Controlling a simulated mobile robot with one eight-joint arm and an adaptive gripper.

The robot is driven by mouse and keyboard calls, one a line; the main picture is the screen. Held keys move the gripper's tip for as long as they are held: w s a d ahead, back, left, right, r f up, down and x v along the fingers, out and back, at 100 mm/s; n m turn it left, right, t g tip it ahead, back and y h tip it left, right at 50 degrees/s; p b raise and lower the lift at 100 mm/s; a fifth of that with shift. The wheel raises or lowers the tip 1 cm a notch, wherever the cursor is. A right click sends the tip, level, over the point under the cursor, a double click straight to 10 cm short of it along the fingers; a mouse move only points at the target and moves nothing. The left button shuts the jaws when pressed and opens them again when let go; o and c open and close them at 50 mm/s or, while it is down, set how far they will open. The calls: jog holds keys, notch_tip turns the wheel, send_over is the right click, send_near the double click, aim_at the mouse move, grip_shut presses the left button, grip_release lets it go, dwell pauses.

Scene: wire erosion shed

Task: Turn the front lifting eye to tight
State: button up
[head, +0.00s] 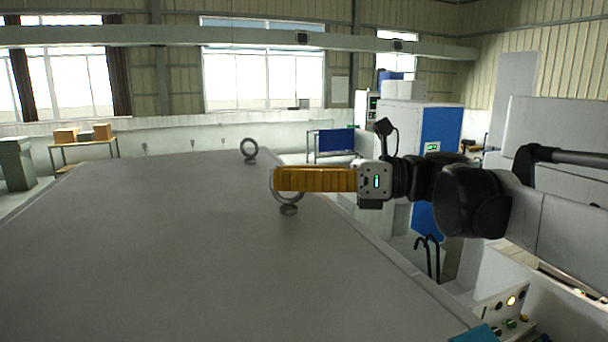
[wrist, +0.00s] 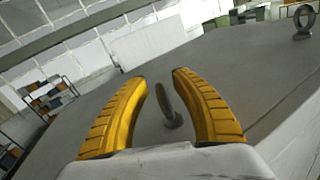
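The front lifting eye (head: 288,209) is a grey ring on a round collar, standing upright on the large grey flat top (head: 170,250). My gripper (head: 280,180) reaches in from the right at ring height, and its yellow finger hides most of the ring in the head view. In the wrist view the front eye (wrist: 166,104) shows nearly edge-on between the two yellow fingers of my gripper (wrist: 161,76). The fingers are open, with a visible gap on each side of the ring. Whether the collar sits fully against the surface is unclear.
A second lifting eye (head: 249,150) stands farther back on the same top; it also shows at the upper right of the wrist view (wrist: 303,20). A control panel with buttons (head: 507,305) is at the lower right. The top is otherwise clear.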

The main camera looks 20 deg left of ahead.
jog(key=shift+s+a, duration=0.1)
jog(key=shift+c, duration=0.4)
grip_shut()
jog(key=shift+m+t, duration=0.4)
jog(key=shift+t, duration=0.2)
jog(key=m+t, duration=0.2)
jog(key=t, duration=0.2)
jog(key=shift+m+y+b, duration=0.4)
jog(key=m+t, duration=0.1)
jog(key=t, duration=0.2)
jog(key=m+t, duration=0.2)
jog(key=t, duration=0.1)
jog(key=shift+m+h, duration=0.3)
jog(key=shift+h, duration=0.1)
jog(key=m+t+h, duration=0.1)
jog(key=t, duration=0.1)
jog(key=m+t+h, duration=0.1)
jog(key=t, duration=0.1)
jog(key=m+t+h, duration=0.1)
jog(key=m, duration=0.1)
jog(key=shift+w+t, duration=0.25)
jog(key=shift+t, duration=0.15)
jog(key=shift+w+m+t+h, duration=0.15)
jog(key=shift+m+t+h, duration=0.85)
jog(key=shift+h, duration=0.1)
jog(key=shift+r+m+t+h, duration=0.1)
jog(key=shift+m+t+h, duration=0.4)
jog(key=shift+t+h, duration=0.15)
